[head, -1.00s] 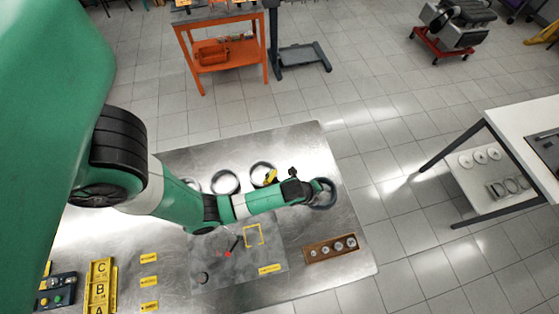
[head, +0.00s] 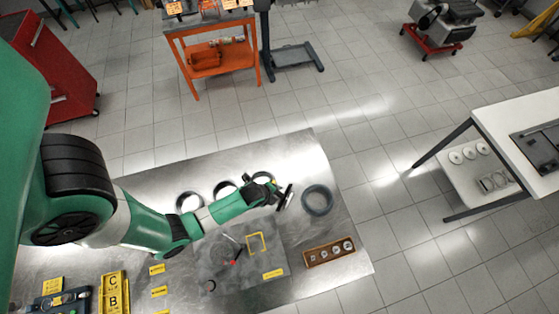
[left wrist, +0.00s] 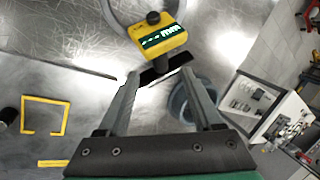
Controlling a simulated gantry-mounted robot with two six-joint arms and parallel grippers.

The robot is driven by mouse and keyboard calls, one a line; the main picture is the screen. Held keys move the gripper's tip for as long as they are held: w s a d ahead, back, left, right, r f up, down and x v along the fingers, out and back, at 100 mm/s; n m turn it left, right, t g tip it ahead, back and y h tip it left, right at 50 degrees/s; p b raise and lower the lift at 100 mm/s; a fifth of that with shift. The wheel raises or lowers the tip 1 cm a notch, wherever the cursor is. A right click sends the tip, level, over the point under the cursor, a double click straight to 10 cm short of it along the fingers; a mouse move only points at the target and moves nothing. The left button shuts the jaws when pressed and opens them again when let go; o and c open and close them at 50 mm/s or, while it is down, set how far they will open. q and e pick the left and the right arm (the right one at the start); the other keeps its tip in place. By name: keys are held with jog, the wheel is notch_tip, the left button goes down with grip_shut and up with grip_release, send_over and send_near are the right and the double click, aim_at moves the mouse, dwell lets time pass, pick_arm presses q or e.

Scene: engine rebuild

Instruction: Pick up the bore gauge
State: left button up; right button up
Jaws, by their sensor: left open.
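The bore gauge, which I take to be the yellow block with a green panel and black knob (left wrist: 162,38), shows in the left wrist view just beyond my fingertips. A dark stem seems to run below it. In the head view only a small yellow part of it (head: 274,181) shows beside my wrist, at a dark ring. My left gripper (head: 286,197) is open over the metal table, left of the rightmost ring. In the left wrist view its fingers (left wrist: 161,72) are spread, with the stem appearing between the tips; contact cannot be told. My right gripper is out of view.
A dark ring (head: 317,200) lies at the table's right end; more rings stand behind my left arm. A grey mat (head: 215,277) holds a red-tipped black tool (head: 235,259) and a yellow outline (head: 256,243). A wooden tray (head: 329,252) holds several small metal parts.

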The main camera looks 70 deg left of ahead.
aim_at(278, 194)
pick_arm(q)
jog(key=b+x, duration=0.4)
jog(key=x, duration=0.2)
jog(key=shift+w+f, duration=0.1)
jog(key=shift+f, duration=0.1)
grip_shut()
jog(key=shift+r, duration=0.1)
dwell(1.1)
